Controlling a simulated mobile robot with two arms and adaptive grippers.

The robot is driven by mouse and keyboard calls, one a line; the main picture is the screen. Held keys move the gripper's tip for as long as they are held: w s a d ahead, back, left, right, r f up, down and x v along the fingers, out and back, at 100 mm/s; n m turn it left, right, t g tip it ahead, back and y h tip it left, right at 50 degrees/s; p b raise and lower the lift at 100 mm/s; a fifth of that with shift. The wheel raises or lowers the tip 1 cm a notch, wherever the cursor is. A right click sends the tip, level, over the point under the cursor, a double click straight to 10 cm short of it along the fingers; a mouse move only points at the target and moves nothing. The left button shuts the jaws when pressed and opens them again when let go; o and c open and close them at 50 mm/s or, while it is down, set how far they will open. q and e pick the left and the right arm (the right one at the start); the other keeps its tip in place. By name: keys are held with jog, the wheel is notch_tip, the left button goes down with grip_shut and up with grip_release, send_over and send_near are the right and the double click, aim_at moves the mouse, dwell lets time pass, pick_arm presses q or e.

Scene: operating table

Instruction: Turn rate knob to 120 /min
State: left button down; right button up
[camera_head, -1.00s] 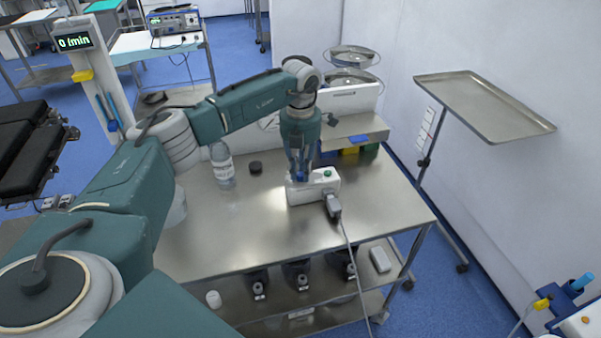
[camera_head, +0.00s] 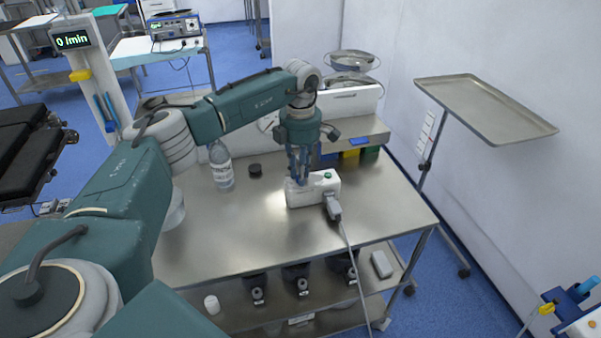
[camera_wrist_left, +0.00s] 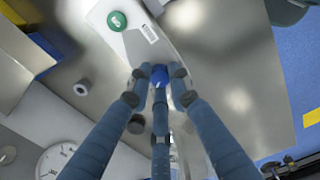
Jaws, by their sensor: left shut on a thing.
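The white control box (camera_head: 313,190) stands on the steel table, with a green button on top and a grey plug and cable at its front. The display (camera_head: 72,39) at the upper left reads 0 /min. My left gripper (camera_head: 300,179) points down at the left part of the box. In the left wrist view my left gripper (camera_wrist_left: 160,78) has its fingers closed around the blue knob (camera_wrist_left: 158,75), which they partly hide. The green button (camera_wrist_left: 116,21) shows beside it on the white box. My right gripper is not in view.
A bottle (camera_head: 221,167) and a small black lid (camera_head: 255,169) stand left of the box. Colored bins (camera_head: 350,154) are behind it. A steel tray on a stand (camera_head: 485,108) is at right. The front of the tabletop is clear.

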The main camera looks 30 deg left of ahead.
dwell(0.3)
pick_arm(q)
jog(key=c, duration=1.6)
grip_release()
jog(key=shift+r, duration=0.1)
notch_tip(320, 180, up, 12)
jog(key=shift+f, duration=0.1)
